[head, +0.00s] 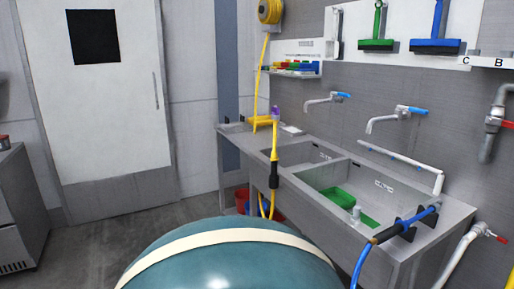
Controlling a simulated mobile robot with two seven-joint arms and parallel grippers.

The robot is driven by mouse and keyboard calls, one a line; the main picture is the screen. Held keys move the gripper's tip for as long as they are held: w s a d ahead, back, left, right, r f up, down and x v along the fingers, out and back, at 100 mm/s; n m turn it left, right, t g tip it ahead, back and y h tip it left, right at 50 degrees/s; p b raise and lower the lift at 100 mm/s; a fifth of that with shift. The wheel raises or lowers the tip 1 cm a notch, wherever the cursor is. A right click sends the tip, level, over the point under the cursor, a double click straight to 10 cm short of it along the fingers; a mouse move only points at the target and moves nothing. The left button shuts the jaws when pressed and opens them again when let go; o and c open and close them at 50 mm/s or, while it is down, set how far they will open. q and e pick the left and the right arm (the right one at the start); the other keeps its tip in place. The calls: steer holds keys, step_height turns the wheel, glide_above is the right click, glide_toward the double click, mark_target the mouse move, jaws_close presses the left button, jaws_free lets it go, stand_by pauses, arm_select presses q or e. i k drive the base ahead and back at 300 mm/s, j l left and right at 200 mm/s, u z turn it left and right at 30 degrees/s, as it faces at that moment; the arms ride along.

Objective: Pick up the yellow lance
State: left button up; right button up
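The yellow lance (275,141) shows near the middle of the head view, in front of the steel sink unit. It is close to upright, with a purple tip at the top and a black grip (273,176) below. I cannot tell what holds the lance up. Neither of my grippers is in view.
A steel double sink (308,190) runs along the right wall, with a green item in the near basin. A blue lance (407,223) rests on black holders at its near end. A large teal dome (230,268) fills the bottom middle. Floor at left is clear.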

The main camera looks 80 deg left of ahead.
mark_target(274, 158)
steer(key=u, duration=2.45)
